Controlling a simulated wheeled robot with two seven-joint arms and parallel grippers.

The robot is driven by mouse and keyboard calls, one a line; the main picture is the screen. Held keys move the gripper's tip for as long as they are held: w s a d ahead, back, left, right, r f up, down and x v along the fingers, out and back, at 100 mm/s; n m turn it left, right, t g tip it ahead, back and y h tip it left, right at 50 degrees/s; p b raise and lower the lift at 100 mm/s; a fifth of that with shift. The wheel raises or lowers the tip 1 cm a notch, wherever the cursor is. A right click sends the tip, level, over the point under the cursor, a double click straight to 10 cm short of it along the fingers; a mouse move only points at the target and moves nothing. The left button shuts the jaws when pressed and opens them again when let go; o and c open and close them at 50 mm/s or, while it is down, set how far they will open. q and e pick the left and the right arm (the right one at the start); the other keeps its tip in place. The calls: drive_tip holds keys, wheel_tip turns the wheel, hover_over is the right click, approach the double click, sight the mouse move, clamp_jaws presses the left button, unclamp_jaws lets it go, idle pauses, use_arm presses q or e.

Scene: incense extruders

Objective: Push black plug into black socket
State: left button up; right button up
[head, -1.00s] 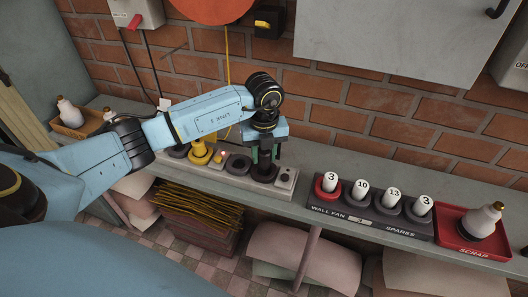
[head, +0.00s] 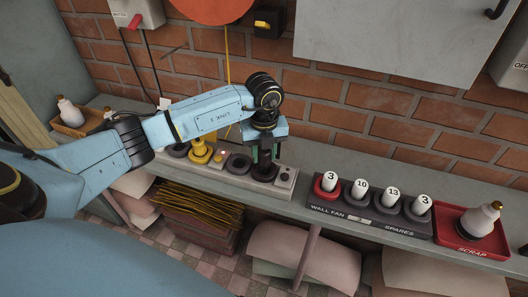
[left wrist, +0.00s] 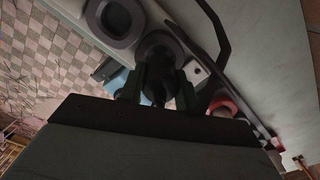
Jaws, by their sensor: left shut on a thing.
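My left gripper (head: 264,153) points down over the right end of the grey socket strip on the bench. It is shut on the black plug (left wrist: 157,85), which is dark and mostly hidden between the fingers in the head view. The black socket (head: 262,173) lies directly beneath it, and its round rim also shows behind the plug in the left wrist view (left wrist: 160,42). The plug looks upright and lined up with the socket. I cannot tell how deep it sits. My right gripper is not in view.
A yellow plug (head: 199,150) stands on the strip to the left, beside an empty dark socket (head: 238,163). A spares rack (head: 345,213) with white numbered pieces and a red scrap tray (head: 454,240) lie to the right. The brick wall is close behind.

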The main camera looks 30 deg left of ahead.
sight(264, 161)
use_arm(q)
drive_tip(key=shift+f+b, duration=0.9)
drive_tip(key=shift+f, duration=0.65)
drive_tip(key=o, duration=1.1)
drive_tip(key=shift+c, duration=0.2)
